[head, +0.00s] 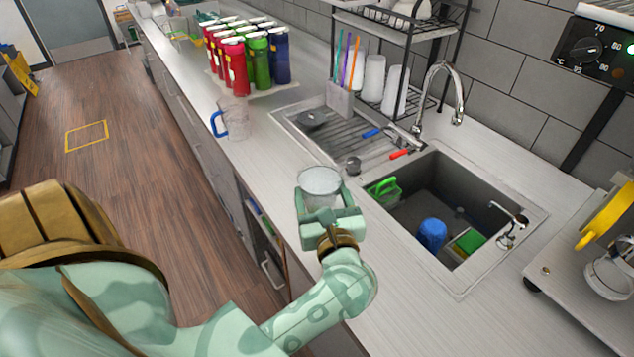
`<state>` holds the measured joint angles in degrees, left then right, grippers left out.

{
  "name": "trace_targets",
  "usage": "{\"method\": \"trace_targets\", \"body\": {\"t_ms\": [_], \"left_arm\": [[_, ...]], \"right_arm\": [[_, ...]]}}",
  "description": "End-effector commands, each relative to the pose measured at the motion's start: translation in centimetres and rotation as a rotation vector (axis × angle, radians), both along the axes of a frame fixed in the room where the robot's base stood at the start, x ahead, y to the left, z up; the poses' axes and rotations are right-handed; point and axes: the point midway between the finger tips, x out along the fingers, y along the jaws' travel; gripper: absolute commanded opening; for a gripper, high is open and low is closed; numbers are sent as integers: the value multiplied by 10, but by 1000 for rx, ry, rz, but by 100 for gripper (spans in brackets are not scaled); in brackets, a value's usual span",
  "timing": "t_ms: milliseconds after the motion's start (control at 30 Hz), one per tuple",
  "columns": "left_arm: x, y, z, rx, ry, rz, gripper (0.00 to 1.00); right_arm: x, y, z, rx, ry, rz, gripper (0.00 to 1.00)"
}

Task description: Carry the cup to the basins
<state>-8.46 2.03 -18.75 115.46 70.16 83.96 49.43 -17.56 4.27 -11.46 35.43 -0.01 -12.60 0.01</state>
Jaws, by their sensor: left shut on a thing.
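A clear, whitish cup (320,183) is upright in my left gripper (324,205), whose green jaws are shut around its lower part. The gripper holds it near the front edge of the counter, just left of the sink. The dark sink basin (413,218) lies to the right of the cup. A blue cup-like item (431,234), a green caddy (385,191) and a green and yellow sponge (468,241) are in or at the basin. My right gripper is not in view.
A ribbed drainboard (345,140) and a tall faucet (441,90) are behind the sink. A clear jug with a blue handle (232,120) stands on the counter to the left. Several red, green and blue bottles (235,68) stand farther back. A machine (590,285) is at right.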

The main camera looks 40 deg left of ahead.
Motion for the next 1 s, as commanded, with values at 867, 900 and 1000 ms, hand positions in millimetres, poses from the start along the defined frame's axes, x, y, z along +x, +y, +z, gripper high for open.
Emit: {"method": "trace_targets", "body": {"t_ms": [867, 900, 1000], "left_arm": [[84, 56, -117, 2, 1, -3, 32], [84, 56, -116, 2, 0, -3, 32], [84, 56, -113, 1, -2, -3, 32]], "right_arm": [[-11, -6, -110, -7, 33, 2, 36], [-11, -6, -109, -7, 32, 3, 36], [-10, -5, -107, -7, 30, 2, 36]]}}
